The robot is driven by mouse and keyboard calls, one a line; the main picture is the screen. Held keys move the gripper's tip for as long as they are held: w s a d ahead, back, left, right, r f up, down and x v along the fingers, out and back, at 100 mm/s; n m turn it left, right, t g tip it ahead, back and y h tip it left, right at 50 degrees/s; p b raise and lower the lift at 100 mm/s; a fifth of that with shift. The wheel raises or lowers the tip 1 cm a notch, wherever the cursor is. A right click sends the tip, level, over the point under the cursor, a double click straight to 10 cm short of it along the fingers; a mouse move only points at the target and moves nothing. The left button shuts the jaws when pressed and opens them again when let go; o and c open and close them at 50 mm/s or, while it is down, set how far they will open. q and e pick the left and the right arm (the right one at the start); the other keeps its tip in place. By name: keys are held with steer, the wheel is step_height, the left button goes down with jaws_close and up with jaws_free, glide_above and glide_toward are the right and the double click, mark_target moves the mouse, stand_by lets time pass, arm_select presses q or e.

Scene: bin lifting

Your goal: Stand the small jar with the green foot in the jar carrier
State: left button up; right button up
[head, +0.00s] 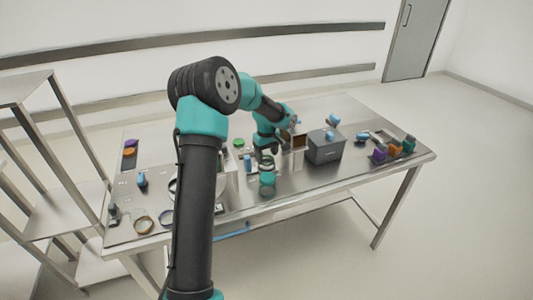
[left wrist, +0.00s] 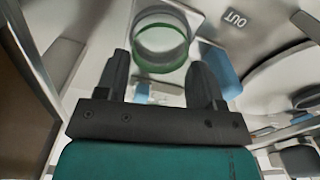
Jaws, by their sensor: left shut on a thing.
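My left gripper (head: 267,157) reaches down over the middle of the table. In the left wrist view its two dark fingers (left wrist: 157,63) stand on either side of a clear round jar with a green ring (left wrist: 161,62), and it is shut on this jar. In the head view the jar is too small and too covered by the gripper to make out well. I cannot tell for certain which thing is the jar carrier; my own arm hides part of the table's left half. My right gripper is not in view.
A dark grey box (head: 325,151) stands to the right, beside a brown-sided box (head: 299,143). A green round thing (head: 239,143) lies left of the gripper.

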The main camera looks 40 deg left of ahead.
arm_select(q)
steer(key=shift+f, duration=1)
stand_by(1.3)
steer(key=o, duration=1.2)
steer(key=shift+r, duration=4)
